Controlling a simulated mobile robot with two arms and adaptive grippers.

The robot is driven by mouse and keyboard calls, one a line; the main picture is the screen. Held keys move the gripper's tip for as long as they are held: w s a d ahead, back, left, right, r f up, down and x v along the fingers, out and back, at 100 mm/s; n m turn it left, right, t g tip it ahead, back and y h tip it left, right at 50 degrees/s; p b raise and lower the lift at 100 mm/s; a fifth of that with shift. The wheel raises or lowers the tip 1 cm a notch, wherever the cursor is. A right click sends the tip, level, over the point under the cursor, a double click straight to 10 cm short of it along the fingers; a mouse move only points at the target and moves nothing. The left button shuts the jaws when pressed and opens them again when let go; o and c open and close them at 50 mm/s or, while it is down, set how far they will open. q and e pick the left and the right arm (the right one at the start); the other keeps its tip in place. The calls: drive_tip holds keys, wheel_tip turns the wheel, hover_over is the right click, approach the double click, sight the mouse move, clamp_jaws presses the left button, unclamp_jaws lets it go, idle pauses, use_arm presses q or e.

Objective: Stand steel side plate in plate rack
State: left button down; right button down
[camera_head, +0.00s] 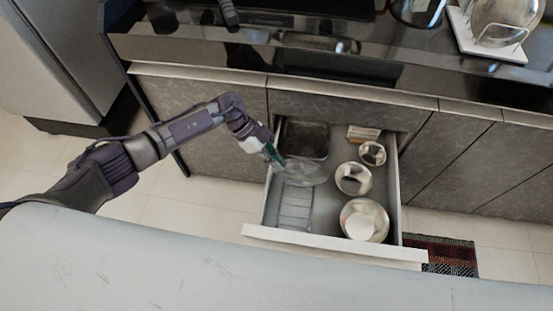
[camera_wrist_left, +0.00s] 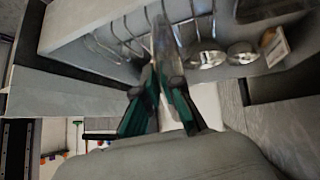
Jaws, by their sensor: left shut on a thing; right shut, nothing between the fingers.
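The steel side plate (camera_head: 306,173) is a shiny round disc, held at the left side of the open drawer. My left gripper (camera_head: 274,158) is shut on its rim; in the left wrist view the gripper (camera_wrist_left: 162,88) pinches the plate (camera_wrist_left: 165,42), which shows nearly edge-on. The wire plate rack (camera_head: 295,210) lies in the front left of the drawer, just below the plate in the head view. Its wire loops (camera_wrist_left: 122,38) show beside the plate in the left wrist view. I cannot tell whether the plate touches the rack. My right gripper is not in view.
The open drawer (camera_head: 400,190) also holds a dark bin (camera_head: 305,138) at the back left, round steel dishes (camera_head: 353,179) on the right and a small box (camera_head: 363,133). A counter (camera_head: 330,55) runs above. A striped mat (camera_head: 450,256) lies on the floor.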

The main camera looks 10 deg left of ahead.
use_arm(q)
drive_tip(key=shift+f+b, duration=1.3)
drive_tip(key=shift+f, duration=0.8)
drive_tip(key=c, duration=1.2)
unclamp_jaws()
drive_tip(key=shift+c, duration=0.2)
drive_tip(key=v, duration=1.2)
